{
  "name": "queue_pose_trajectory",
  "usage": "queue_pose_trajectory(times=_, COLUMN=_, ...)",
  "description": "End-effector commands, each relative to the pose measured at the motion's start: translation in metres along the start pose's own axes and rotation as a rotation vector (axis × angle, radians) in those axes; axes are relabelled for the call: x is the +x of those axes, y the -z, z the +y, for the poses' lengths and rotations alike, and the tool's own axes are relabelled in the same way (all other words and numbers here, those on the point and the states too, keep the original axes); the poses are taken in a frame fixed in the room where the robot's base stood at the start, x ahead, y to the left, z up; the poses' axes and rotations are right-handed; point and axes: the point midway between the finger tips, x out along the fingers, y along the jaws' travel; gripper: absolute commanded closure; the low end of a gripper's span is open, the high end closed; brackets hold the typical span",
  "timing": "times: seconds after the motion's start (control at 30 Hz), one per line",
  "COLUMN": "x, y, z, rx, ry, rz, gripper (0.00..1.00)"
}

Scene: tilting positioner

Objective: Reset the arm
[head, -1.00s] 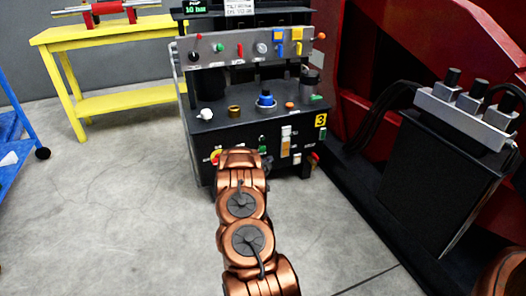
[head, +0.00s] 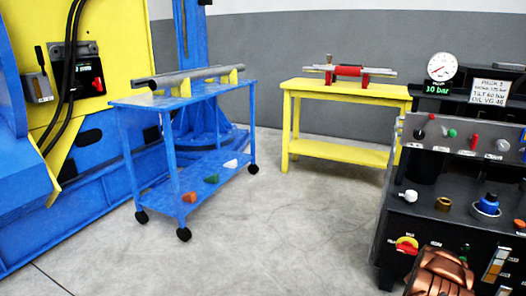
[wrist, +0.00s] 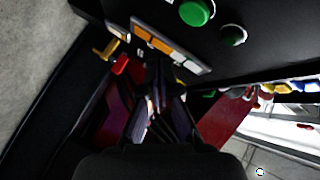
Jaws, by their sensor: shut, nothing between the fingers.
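My copper arm (head: 441,272) shows only as a piece at the bottom right of the head view, in front of the black control console (head: 400,215). My gripper is outside the head view. In the wrist view my gripper (wrist: 158,92) has its dark fingers together with nothing seen between them. It is close to a dark panel (wrist: 262,50) with a green button (wrist: 196,12) and an orange-and-white strip (wrist: 165,40). I cannot tell whether the fingers touch the panel.
A blue wheeled cart (head: 182,98) carries a grey bar (head: 182,78). Behind it stands a yellow bench (head: 345,91) with a red fixture (head: 348,71). A large blue and yellow machine (head: 60,200) fills the left. The grey floor (head: 280,240) in the middle is clear.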

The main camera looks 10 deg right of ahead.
Motion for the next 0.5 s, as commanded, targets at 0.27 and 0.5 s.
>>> queue_pose_trajectory(times=0.27, x=-0.062, y=-0.039, z=-0.104, rx=-0.062, ry=0.0, rz=-0.227, gripper=1.0)
queue_pose_trajectory(times=0.5, x=-0.153, y=-0.075, z=-0.199, rx=-0.174, ry=0.011, rz=-0.484, gripper=1.0)
